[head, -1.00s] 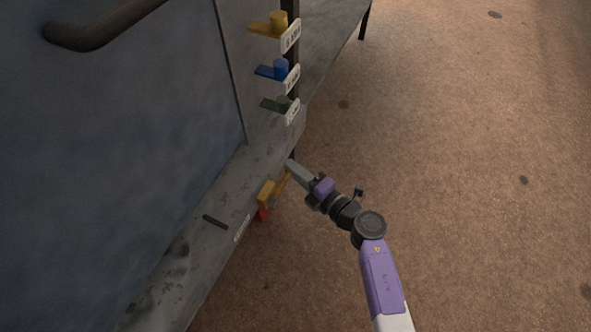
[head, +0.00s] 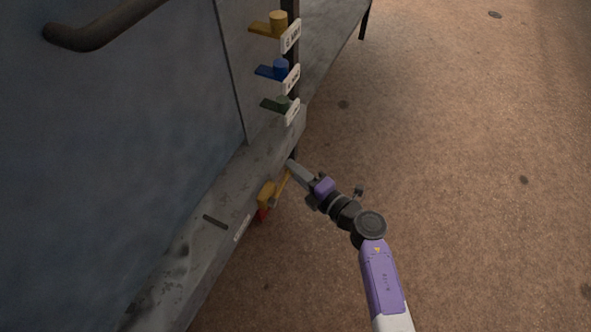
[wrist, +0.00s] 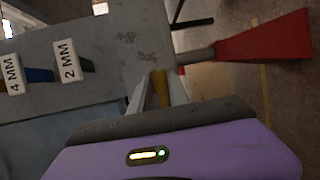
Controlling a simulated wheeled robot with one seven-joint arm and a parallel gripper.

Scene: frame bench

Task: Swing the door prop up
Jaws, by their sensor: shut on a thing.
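What looks like the door prop sits at the lower edge of the grey frame. It has a yellow block (head: 265,194) and a thin yellow bar (head: 283,184) running towards my gripper (head: 291,171). A little red shows below the block in the head view. My gripper is shut on the yellow bar, whose end (wrist: 160,88) lies between the fingers in the wrist view. There, a red tapered piece (wrist: 265,40) on a grey rod (wrist: 197,55) is to the right of the fingers. How these parts join is hidden.
Yellow (head: 267,27), blue (head: 272,70) and green (head: 275,104) tabs with white labels stick out from the frame above. A dark handle (head: 100,30) is on the blue-grey door (head: 110,150). The brown floor (head: 450,140) at right is clear.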

